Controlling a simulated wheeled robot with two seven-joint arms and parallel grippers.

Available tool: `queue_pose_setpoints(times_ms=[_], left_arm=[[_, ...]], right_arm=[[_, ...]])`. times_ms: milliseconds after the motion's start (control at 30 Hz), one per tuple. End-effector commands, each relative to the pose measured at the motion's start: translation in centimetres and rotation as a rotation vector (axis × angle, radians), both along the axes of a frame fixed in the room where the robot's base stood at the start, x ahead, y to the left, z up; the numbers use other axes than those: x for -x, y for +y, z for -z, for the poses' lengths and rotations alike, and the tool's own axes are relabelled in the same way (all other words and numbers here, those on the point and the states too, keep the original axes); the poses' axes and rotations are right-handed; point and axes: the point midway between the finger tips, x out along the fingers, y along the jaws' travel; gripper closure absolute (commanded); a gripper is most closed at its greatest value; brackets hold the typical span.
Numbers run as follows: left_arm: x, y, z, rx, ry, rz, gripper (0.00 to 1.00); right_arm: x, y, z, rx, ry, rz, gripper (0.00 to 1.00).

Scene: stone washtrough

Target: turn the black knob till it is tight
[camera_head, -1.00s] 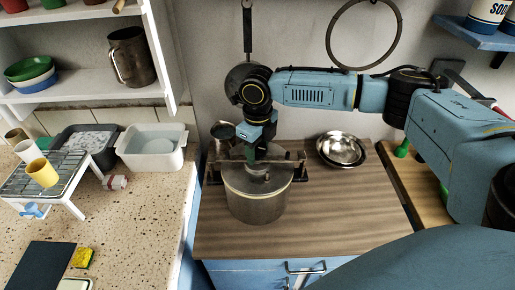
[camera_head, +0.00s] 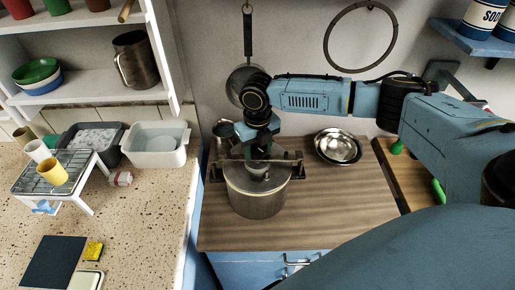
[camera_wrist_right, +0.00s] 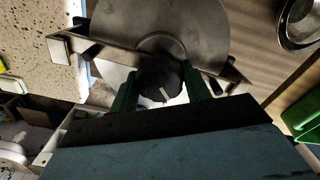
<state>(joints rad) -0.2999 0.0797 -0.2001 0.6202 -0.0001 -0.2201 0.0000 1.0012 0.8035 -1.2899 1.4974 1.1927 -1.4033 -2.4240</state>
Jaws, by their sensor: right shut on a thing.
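A round steel pot (camera_head: 256,200) with a flat lid stands on the wooden counter, a metal bar (camera_head: 222,168) crossing over its top. In the right wrist view the black knob (camera_wrist_right: 160,78) sits at the middle of the bar (camera_wrist_right: 112,52), above the grey lid (camera_wrist_right: 205,22). A pale line marks the knob's face. My right gripper (camera_wrist_right: 163,88) is shut on the knob, one green finger at each side. In the head view this gripper (camera_head: 258,158) comes down from above and hides most of the knob. My left gripper is not in view.
A shiny metal bowl (camera_head: 338,146) stands on the counter right of the pot. A pan (camera_head: 243,86) hangs on the wall behind my arm. The speckled worktop (camera_head: 150,225) at left holds a rack (camera_head: 88,195) with cups and a grey tub (camera_head: 155,157). The wooden counter (camera_head: 330,215) is clear at front right.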

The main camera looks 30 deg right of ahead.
Motion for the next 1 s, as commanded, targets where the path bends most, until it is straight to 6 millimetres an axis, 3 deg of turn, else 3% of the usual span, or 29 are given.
queue_pose_setpoints(times_ms=[1000], left_arm=[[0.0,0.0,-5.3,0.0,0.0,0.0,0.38]], right_arm=[[0.1,0.0,-0.1,0.001,0.003,0.535,0.64]])
